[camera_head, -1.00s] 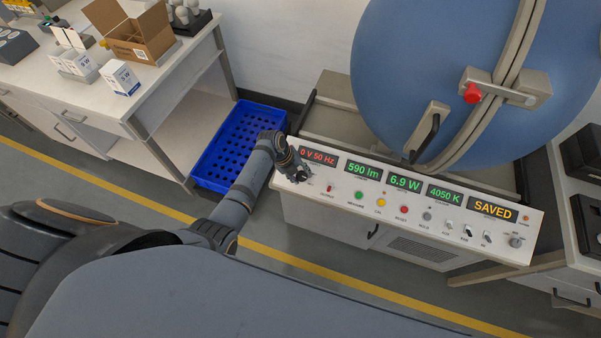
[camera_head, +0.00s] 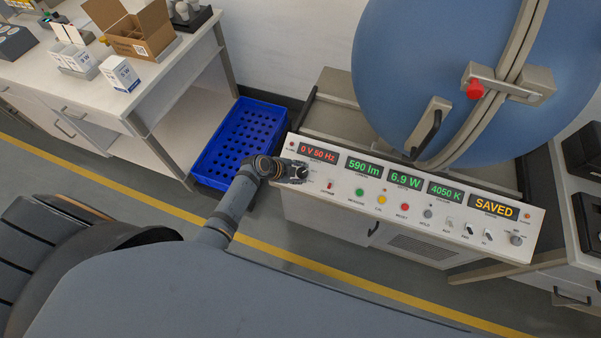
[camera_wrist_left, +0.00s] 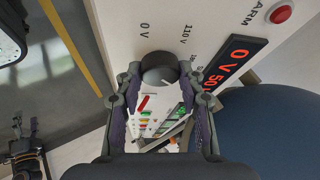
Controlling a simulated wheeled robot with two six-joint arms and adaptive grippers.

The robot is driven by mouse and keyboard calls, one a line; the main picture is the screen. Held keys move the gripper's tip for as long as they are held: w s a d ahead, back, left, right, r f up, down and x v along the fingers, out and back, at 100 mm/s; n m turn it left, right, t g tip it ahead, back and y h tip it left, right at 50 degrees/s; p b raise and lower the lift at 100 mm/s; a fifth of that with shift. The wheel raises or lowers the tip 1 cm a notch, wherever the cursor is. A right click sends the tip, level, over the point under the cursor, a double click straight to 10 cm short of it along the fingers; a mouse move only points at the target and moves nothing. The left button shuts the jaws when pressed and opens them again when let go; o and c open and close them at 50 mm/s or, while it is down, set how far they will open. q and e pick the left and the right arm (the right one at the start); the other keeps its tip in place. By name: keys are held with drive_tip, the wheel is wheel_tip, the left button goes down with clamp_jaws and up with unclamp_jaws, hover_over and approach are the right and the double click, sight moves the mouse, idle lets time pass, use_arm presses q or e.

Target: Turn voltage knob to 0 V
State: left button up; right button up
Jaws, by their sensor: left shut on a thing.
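The voltage knob (camera_wrist_left: 159,69) is a round dark knob on the white control panel (camera_head: 330,200), with "0 V" and "110 V" printed near it. My left gripper (camera_wrist_left: 159,77) is shut on the knob, one finger on each side, as the left wrist view shows. In the head view my left gripper (camera_head: 300,172) is at the panel's left end and hides the knob. The red voltage display (camera_head: 318,153) reads "0 V 50 Hz". A dark pronged shape at the lower left of the wrist view may be my right gripper; its jaws are unclear.
Buttons and switches run along the panel to the right of the knob, including a red switch (camera_head: 330,184) and a green button (camera_head: 359,192). A large blue sphere (camera_head: 430,70) stands behind. A blue crate (camera_head: 240,140) lies on the floor to the left.

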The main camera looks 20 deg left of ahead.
use_arm(q)
drive_tip(key=n+t, duration=0.2)
drive_tip(key=n, duration=0.2)
drive_tip(key=shift+n+y, duration=0.4)
drive_tip(key=shift+n+t, duration=0.4)
drive_tip(key=shift+n, duration=0.6)
drive_tip(key=shift+s+d+r+n+t+y+p, duration=0.1)
drive_tip(key=shift+n+t+y+p, duration=0.25)
drive_tip(key=shift+n+y, duration=0.45)
drive_tip(key=n+p, duration=0.3)
drive_tip(key=n, duration=0.1)
drive_tip(key=shift+r+t+y, duration=0.15)
drive_tip(key=shift+t+y, duration=0.2)
drive_tip(key=shift+y, duration=0.05)
drive_tip(key=shift+f+n+y+p, duration=0.25)
drive_tip(key=shift+n+y+p, duration=0.25)
drive_tip(key=shift+n+p, duration=0.8)
drive_tip(key=o, duration=1.2)
drive_tip(key=shift+f, duration=0.1)
drive_tip(key=shift+c, duration=0.2)
